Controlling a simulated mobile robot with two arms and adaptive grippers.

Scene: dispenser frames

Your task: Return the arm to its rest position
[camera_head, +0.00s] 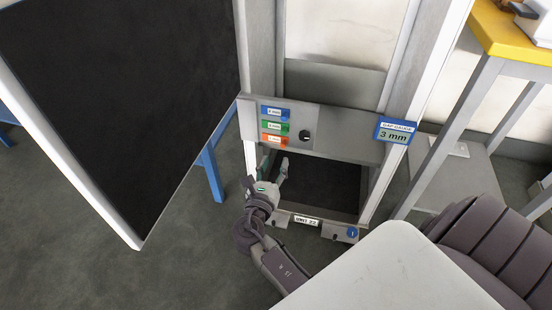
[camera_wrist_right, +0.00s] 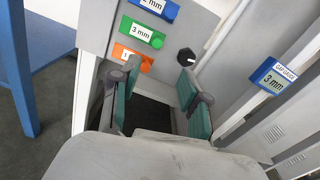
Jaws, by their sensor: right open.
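My right arm (camera_head: 270,255) reaches forward to the dispenser frame. My right gripper (camera_head: 275,164) is at the frame's opening, just below the button panel (camera_head: 290,150). In the right wrist view the gripper (camera_wrist_right: 156,98) has its two green-padded fingers wide apart, with nothing between them. The panel carries a blue button (camera_wrist_right: 169,11), a green "3 mm" button (camera_wrist_right: 157,40), an orange button (camera_wrist_right: 146,64) partly hidden by a finger, and a black knob (camera_wrist_right: 187,57). My left gripper is not in view.
A large dark panel (camera_head: 120,90) with a white edge stands at the left. A blue "3 mm" gauge label (camera_head: 395,131) is on the frame's right side. A yellow-topped table (camera_head: 500,35) stands at the right. Grey floor (camera_head: 170,265) is clear at lower left.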

